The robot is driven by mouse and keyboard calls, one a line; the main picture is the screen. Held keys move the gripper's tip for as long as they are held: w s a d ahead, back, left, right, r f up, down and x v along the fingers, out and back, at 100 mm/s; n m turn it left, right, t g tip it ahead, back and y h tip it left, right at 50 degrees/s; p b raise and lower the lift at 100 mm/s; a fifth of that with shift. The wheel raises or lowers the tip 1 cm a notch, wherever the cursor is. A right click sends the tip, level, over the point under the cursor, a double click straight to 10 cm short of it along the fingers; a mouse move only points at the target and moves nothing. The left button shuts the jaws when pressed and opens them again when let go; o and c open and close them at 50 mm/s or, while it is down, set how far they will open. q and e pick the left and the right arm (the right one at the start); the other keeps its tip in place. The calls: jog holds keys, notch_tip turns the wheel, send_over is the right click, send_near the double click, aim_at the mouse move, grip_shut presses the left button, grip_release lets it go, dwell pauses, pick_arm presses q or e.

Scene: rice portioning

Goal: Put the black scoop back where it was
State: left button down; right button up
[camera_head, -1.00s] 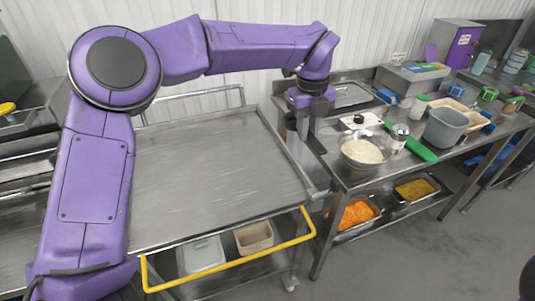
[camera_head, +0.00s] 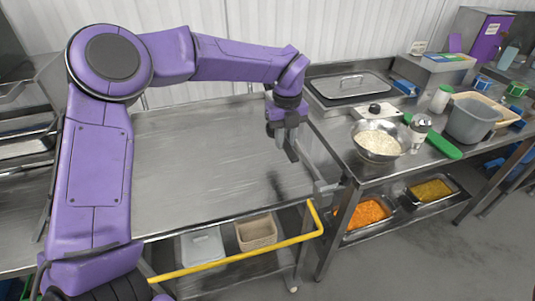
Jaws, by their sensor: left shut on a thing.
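My left gripper (camera_head: 287,148) hangs pointing down over the right part of the steel cart top (camera_head: 210,180), left of the counter with the rice. It is shut on a small dark thing, most likely the black scoop, which I can hardly tell apart from the dark fingers. The steel bowl of rice (camera_head: 377,144) stands on the counter to the right of the gripper, apart from it. My right gripper is out of view.
The cart has a yellow rail (camera_head: 240,258). Most of its top is clear.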

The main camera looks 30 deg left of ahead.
pick_arm(q)
jog(key=a+f, duration=0.1)
jog(key=f, duration=0.1)
jog(key=a+f+p, duration=0.1)
jog(key=a+f, duration=0.1)
jog(key=f, duration=0.1)
jog(key=a+f, duration=0.1)
jog(key=f, duration=0.2)
jog(key=shift+s+a+f, duration=0.2)
jog(key=shift+s+a, duration=0.2)
jog(key=shift+w+f, duration=0.1)
jog(key=shift+f, duration=0.3)
jog(key=c, duration=1.4)
grip_release()
jog(key=shift+f, duration=0.1)
jog(key=o, duration=0.4)
jog(key=shift+r, duration=0.3)
notch_tip(320, 180, up, 12)
jog(key=shift+f+b, duration=0.15)
jog(key=shift+b, duration=0.3)
